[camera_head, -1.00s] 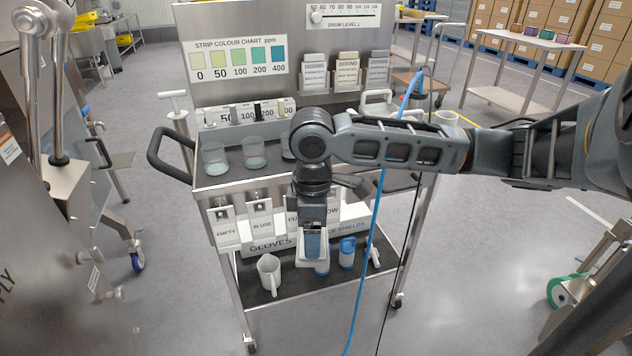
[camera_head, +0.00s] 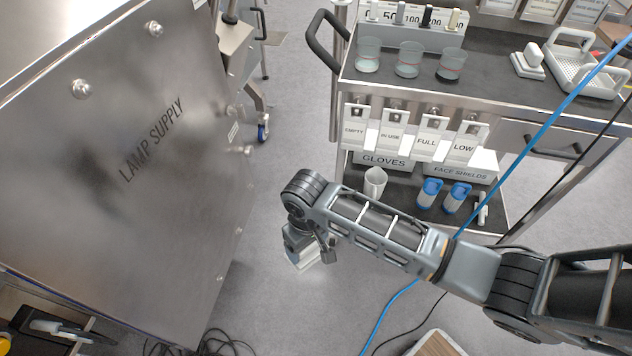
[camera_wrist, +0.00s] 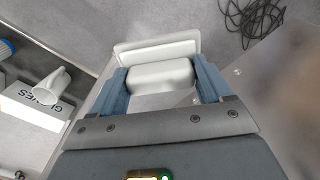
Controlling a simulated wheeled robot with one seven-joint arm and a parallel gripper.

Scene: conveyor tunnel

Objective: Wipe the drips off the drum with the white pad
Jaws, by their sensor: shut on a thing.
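My gripper (camera_head: 301,250) points down over the open floor between the cart and the steel cabinet. In the wrist view its two blue fingers (camera_wrist: 162,82) are shut on the white pad (camera_wrist: 158,48), gripping its raised block handle, with the wider flat plate beyond. The white pad (camera_head: 306,262) shows only partly under the gripper in the head view. Its wiping face is hidden. I see no drum and no drips in either current view.
The steel cabinet marked LAMP SUPPLY (camera_head: 150,150) stands close on the left. The cart (camera_head: 425,93) at upper right carries beakers and tags, with a white jug (camera_head: 375,183) on its lower shelf. A blue hose (camera_head: 540,135) crosses on the right. Black cables (camera_head: 215,343) lie on the floor.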

